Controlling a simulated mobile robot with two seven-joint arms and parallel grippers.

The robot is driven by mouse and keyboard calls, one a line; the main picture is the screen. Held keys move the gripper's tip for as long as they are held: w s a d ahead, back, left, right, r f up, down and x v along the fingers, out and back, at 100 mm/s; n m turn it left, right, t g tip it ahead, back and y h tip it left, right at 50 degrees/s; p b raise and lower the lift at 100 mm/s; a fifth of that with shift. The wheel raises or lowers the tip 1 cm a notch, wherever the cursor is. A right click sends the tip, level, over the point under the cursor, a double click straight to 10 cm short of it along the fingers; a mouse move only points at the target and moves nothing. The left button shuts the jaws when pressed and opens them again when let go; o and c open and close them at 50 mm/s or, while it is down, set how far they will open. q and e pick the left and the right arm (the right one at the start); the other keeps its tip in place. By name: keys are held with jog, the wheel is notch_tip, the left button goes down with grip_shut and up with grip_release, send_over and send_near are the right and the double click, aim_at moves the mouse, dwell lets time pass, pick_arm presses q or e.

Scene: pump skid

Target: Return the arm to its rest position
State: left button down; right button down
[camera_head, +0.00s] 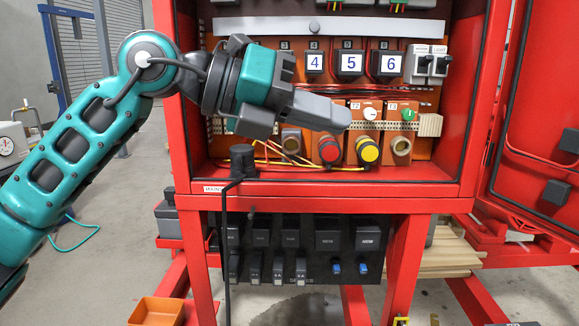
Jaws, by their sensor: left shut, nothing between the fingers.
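My left arm, teal and dark grey, comes in from the left and reaches up in front of the open red cabinet (180,110). My left gripper (345,118) is shut and empty. It points right and slightly down, in front of the modules in the cabinet's middle row. It hides part of the leftmost modules there. The picture does not show clearly whether its tip touches anything. My right gripper is not in view.
Near the gripper are a red knob (329,150), a yellow knob (368,152) and numbered breakers (350,64). A black socket panel (300,250) sits below. The open cabinet door (545,100) stands at right. An orange bin (156,312) lies at bottom left.

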pick_arm(q)
jog(key=w+a+f+n+t+y+p, duration=0.15)
jog(key=a+f+n+t, duration=0.35)
jog(key=f+n, duration=0.5)
jog(key=w+a+f+n+t+y, duration=0.15)
jog(key=a+f+n+t, duration=0.35)
jog(key=f+n, duration=0.55)
jog(key=a+f+n+t+y, duration=0.2)
jog(key=a+f+n+t, duration=0.2)
jog(key=f+n+t, duration=0.55)
jog(key=s+a+f+n+g+y, duration=0.3)
jog(key=s+f, duration=0.5)
jog(key=f, duration=0.3)
jog(key=s+a+f+n+g+y, duration=0.4)
jog(key=s+f+n+g, duration=0.3)
jog(key=f, duration=0.4)
jog(key=s+g+p, duration=0.1)
jog(key=s, duration=0.1)
jog(key=shift+s+a+f, duration=0.15)
jog(key=shift+s+a, duration=0.15)
jog(key=shift+a, duration=0.1)
